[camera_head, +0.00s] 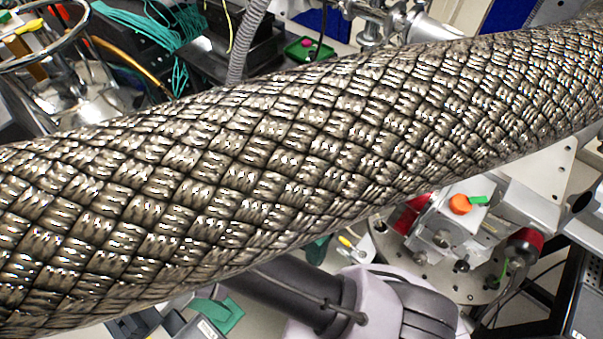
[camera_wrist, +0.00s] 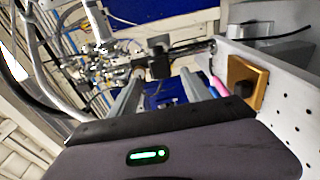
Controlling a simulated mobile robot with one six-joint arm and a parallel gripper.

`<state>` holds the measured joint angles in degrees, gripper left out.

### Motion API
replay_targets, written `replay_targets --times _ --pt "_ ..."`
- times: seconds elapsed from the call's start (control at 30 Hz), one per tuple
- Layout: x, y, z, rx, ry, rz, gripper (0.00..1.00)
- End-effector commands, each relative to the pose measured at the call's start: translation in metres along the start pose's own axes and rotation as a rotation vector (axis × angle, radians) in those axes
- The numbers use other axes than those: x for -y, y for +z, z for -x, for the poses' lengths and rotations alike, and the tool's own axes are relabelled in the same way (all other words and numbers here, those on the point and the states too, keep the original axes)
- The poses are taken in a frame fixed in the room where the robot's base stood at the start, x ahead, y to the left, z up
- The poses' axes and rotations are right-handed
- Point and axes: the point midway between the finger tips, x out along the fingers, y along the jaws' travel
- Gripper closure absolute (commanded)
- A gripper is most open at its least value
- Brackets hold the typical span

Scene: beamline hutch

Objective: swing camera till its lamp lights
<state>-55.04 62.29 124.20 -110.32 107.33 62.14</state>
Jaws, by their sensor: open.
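In the wrist view my gripper (camera_wrist: 160,92) is open, with two metal fingers apart and nothing seen between them. A small black block (camera_wrist: 158,60) on a horizontal bar shows beyond the fingertips; I cannot tell whether it is the camera or touches the fingers. The green light in that view is on my gripper's own body. No lamp of the camera can be made out. In the head view a thick braided metal hose covers the middle, and my gripper's fingers are not seen there.
The braided hose (camera_head: 300,160) crosses the whole head view. Below it on the right, a silver block (camera_head: 470,225) with an orange knob (camera_head: 460,204) sits on a round plate. In the wrist view, a perforated white panel (camera_wrist: 285,100) with a gold block (camera_wrist: 246,80) stands close on the right.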

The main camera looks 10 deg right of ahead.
Motion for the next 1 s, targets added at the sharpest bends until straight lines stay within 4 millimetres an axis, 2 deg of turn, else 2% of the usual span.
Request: replay_targets --times 0.03,0.1,0.23,0.4,0.63,0.67,0.93,1.0 --pt "0.002 0.001 -0.014 0.006 0.0 0.0 0.44" --pt "0.001 0.001 -0.03 0.005 -0.001 0.001 0.44" --pt "0.001 0.001 -0.049 0.003 0.0 0.0 0.44" --pt "0.0 0.0 -0.059 0.002 0.0 0.001 0.44" --pt "0.0 0.0 -0.059 0.001 0.0 0.001 0.44" --pt "0.0 0.0 -0.059 0.001 0.0 0.001 0.48" --pt "0.0 0.0 -0.059 0.001 0.0 0.001 1.0" --pt "0.0 0.0 -0.059 0.001 0.0 0.001 1.0"
